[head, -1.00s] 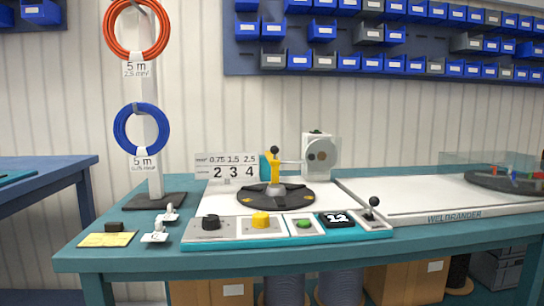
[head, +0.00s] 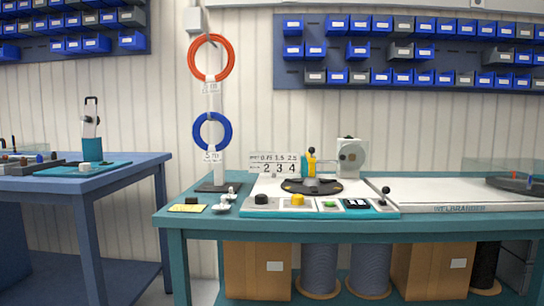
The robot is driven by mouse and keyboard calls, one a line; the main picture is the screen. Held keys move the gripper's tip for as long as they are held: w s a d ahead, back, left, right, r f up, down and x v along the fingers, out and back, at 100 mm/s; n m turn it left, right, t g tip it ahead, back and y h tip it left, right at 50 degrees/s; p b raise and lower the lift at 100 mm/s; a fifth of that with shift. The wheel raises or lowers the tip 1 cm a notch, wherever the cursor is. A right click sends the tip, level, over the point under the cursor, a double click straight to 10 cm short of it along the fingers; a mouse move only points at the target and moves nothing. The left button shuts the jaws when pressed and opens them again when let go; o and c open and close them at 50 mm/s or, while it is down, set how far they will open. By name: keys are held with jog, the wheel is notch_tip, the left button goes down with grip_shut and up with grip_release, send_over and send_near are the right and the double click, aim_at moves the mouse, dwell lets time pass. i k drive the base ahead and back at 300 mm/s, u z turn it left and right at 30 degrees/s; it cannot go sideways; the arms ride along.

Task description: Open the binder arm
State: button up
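No part is clearly marked as the binder arm. On the blue table at the left stands a teal and white upright device (head: 91,125) with a black loop-shaped handle on top. On the teal bench, the winding machine has a black round turntable (head: 312,186) with a yellow post (head: 311,162) topped by a black knob, beside a white housing (head: 351,158). I cannot tell whether any arm on either device is open or closed. My gripper is not in view.
The blue table (head: 135,162) and teal bench (head: 190,222) stand apart, with a floor gap between them. A stand holds a red cable ring (head: 234,59) and a blue one (head: 229,132). Boxes (head: 257,270) and reels (head: 319,269) sit under the bench.

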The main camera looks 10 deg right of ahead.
aim_at(312, 160)
jog(key=u, duration=0.15)
jog(key=k, duration=0.5)
jog(key=u, duration=0.9)
jog(key=i, duration=1.45)
jog(key=z, duration=0.85)
